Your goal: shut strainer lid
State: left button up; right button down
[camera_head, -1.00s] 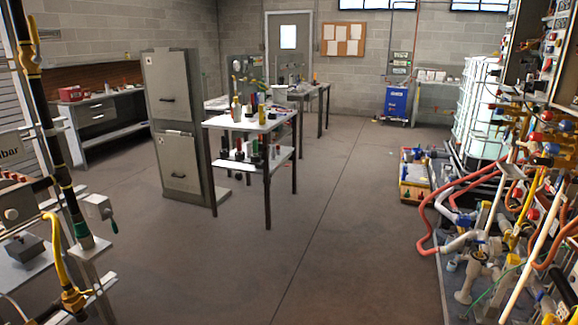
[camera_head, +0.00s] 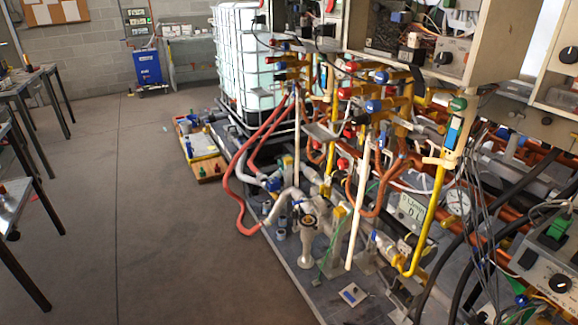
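A pale grey pipe fitting (camera_head: 306,244) stands low at the front of the pipe rig, near the picture's middle. It has a round dark top with a brass-coloured ring, and may be the strainer. At this size I cannot tell a lid on it or whether one is open. Neither of my grippers is in view.
The pipe rig (camera_head: 340,283) with red, yellow and copper pipes fills the right side. Red hoses (camera_head: 238,180) bulge out over its left edge. A white caged tank (camera_head: 245,60) and a wooden tray (camera_head: 205,168) stand behind. Metal tables (camera_head: 25,180) are at left. The floor between is clear.

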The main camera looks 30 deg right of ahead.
aim_at(318, 204)
jog(key=i+j+z, duration=0.15)
jog(key=i, duration=1.5)
